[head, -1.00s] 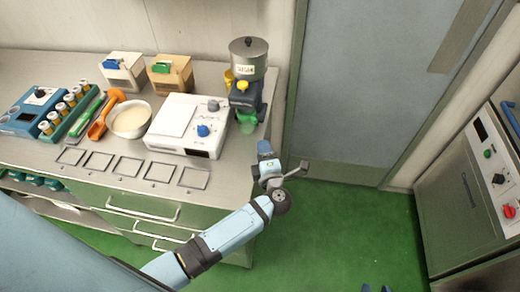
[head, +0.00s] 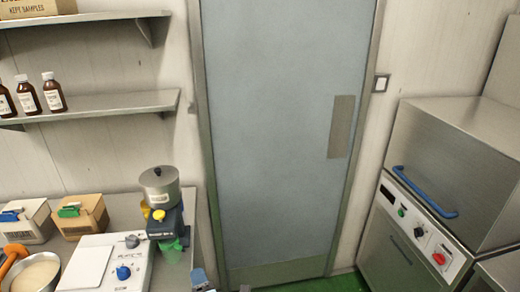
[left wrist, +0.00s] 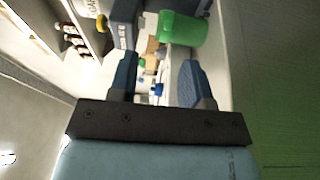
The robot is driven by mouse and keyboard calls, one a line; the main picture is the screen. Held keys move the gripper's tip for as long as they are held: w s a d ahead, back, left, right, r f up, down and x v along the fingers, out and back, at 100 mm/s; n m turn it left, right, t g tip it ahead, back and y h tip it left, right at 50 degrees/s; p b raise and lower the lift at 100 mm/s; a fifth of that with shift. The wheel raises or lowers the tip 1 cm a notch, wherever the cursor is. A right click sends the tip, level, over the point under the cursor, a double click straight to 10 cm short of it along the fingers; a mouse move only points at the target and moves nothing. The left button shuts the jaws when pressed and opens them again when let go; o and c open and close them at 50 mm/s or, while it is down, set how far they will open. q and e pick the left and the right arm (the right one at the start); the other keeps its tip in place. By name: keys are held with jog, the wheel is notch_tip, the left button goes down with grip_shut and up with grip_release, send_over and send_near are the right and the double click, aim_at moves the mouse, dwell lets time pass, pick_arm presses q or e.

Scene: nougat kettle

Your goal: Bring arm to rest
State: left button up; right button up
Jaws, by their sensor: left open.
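Only a small bluish piece of my left gripper (head: 200,279) shows at the bottom edge of the head view, just right of the counter's small machine; the rest of the arm is below the frame. In the left wrist view the two blue fingers of my left gripper (left wrist: 160,75) stand apart with nothing held between them. A green cup (left wrist: 183,36) is beyond the fingertips there. My right gripper is in neither view.
The machine with a metal pot (head: 160,187) stands at the counter's right end, beside a white device (head: 108,262) and two cardboard boxes (head: 80,215). A closed grey door (head: 285,130) is behind. A steel cabinet with a blue handle (head: 430,195) stands right. Bottles line a shelf (head: 110,106).

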pick_arm(q)
jog(key=s+d+r+m+h, duration=0.4)
jog(key=m+h, duration=0.5)
jog(key=m, duration=0.1)
jog(key=s+d+r+m+h, duration=0.4)
jog(key=m+h, duration=0.5)
jog(key=m, duration=0.1)
jog(key=s+a+f+m+g+y, duration=0.2)
jog(key=s+a+m+g+y, duration=0.15)
jog(key=s+a+g, duration=0.4)
jog(key=s+a+f+m+g+y, duration=0.25)
jog(key=s+a+g+y, duration=0.4)
jog(key=s, duration=0.65)
jog(key=w+d+f+t+h, duration=0.2)
jog(key=w+f+t, duration=0.1)
jog(key=f, duration=0.3)
jog(key=w+d+f+m+t+h, duration=0.1)
jog(key=w+d+f+t+h, duration=0.1)
jog(key=f+t, duration=0.4)
jog(key=shift+w+d+f+h, duration=0.4)
jog(key=shift+d+f, duration=0.3)
jog(key=shift+f, duration=0.05)
